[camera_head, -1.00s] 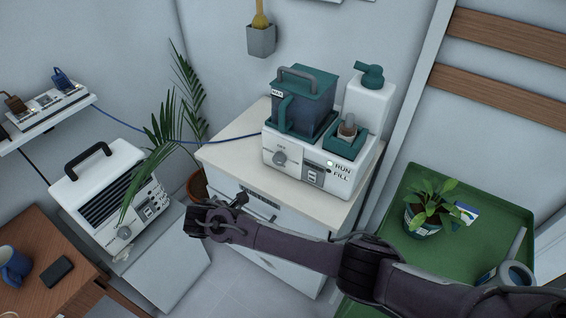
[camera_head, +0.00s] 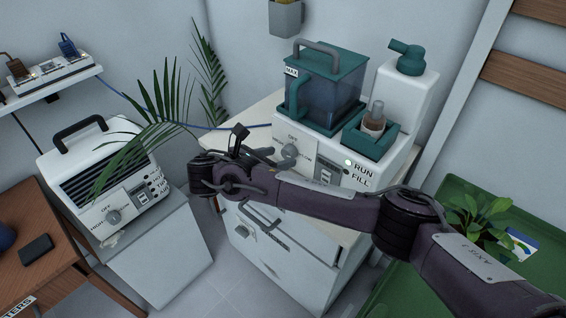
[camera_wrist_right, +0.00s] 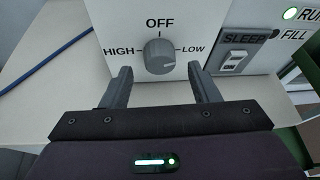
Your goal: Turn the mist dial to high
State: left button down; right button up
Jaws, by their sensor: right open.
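The white mist machine (camera_head: 330,165) with a teal-topped water tank (camera_head: 325,85) stands on the cabinet. Its round grey dial (camera_head: 289,151) is on the front and shows clearly in the right wrist view (camera_wrist_right: 159,56). There OFF is above it, HIGH left and LOW right; I cannot surely tell where its pointer points. My right gripper (camera_head: 277,159) is in front of the dial. In the wrist view its open fingers (camera_wrist_right: 160,82) stand either side, just below the dial, apart from it and empty. My left gripper is out of view.
Another white machine (camera_head: 105,170) with a similar dial stands at left, a palm frond (camera_head: 150,125) crossing it. A SLEEP switch (camera_wrist_right: 235,62) and a lit RUN light (camera_wrist_right: 290,13) sit right of the mist dial. A green tray (camera_head: 400,285) is at right.

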jog(key=shift+w+d+f, duration=0.2)
jog(key=shift+w+d, duration=0.15)
jog(key=shift+d, duration=0.05)
jog(key=shift+w+d+f, duration=0.25)
jog(key=shift+w+d, duration=0.1)
jog(key=shift+d, duration=0.1)
jog(key=c, duration=1)
jog(key=shift+o, duration=0.2)
jog(key=shift+p, duration=0.35)
